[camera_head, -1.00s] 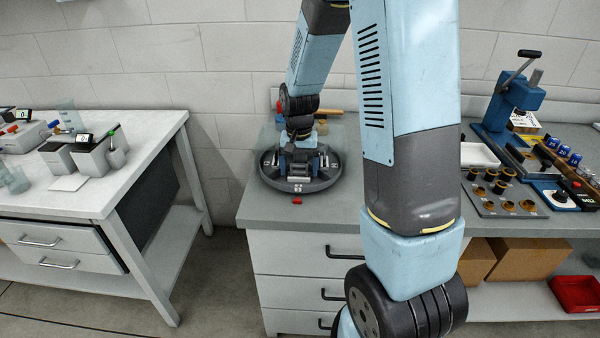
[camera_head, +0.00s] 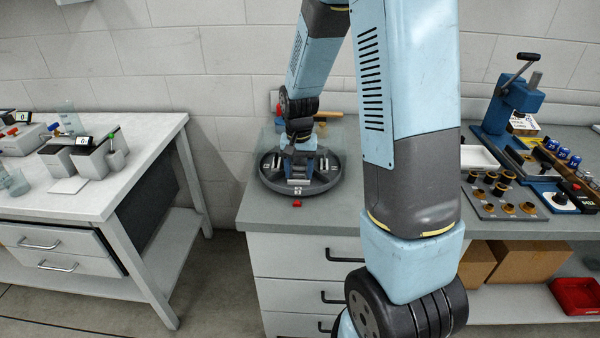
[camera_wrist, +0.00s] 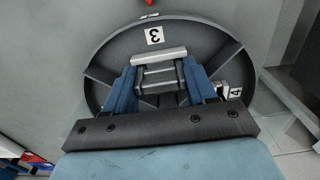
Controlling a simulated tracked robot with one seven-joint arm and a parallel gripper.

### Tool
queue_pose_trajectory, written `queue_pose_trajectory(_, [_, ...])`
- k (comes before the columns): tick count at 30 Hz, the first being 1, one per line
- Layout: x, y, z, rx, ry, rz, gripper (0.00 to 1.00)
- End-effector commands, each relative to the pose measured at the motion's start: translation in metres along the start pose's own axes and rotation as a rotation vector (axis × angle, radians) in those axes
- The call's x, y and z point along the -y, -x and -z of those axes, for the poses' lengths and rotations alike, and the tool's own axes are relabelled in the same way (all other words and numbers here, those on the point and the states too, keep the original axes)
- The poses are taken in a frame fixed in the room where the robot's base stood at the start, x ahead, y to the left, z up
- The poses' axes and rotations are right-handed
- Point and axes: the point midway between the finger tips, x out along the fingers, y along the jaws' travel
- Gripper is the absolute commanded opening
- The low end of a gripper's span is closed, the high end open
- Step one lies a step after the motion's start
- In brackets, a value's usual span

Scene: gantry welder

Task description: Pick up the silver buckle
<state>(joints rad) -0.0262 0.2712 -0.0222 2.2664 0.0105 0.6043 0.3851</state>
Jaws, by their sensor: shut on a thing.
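The silver buckle (camera_wrist: 160,76) is a small metal frame with crossbars. In the wrist view it sits between the two blue fingers of my gripper (camera_wrist: 158,70), which is shut on it. In the head view my gripper (camera_head: 298,176) points down over the round dark tray (camera_head: 333,178), and the buckle (camera_head: 298,182) shows as a small bright patch at the fingertips. The tray's rim also shows in the wrist view (camera_wrist: 100,52), with divider walls and number labels 3 and 4. I cannot tell whether the buckle is clear of the tray floor.
Other silver pieces lie in tray compartments beside my gripper. A small red marker (camera_head: 297,203) is in front of the tray. A wooden-handled tool (camera_head: 328,114) lies behind it. A blue press (camera_head: 511,100) and part trays stand on the right; a white bench (camera_head: 100,180) is left.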

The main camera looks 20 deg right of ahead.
Motion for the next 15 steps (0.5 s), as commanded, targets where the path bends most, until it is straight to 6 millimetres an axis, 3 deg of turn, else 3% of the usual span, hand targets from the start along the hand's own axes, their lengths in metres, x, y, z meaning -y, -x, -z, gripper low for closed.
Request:
queue_pose_trajectory(8, [0.001,0.029,0.001,-0.005,0.001,0.002,0.26])
queue_pose_trajectory(15, [-0.006,0.065,-0.027,-0.004,0.002,0.002,0.26])
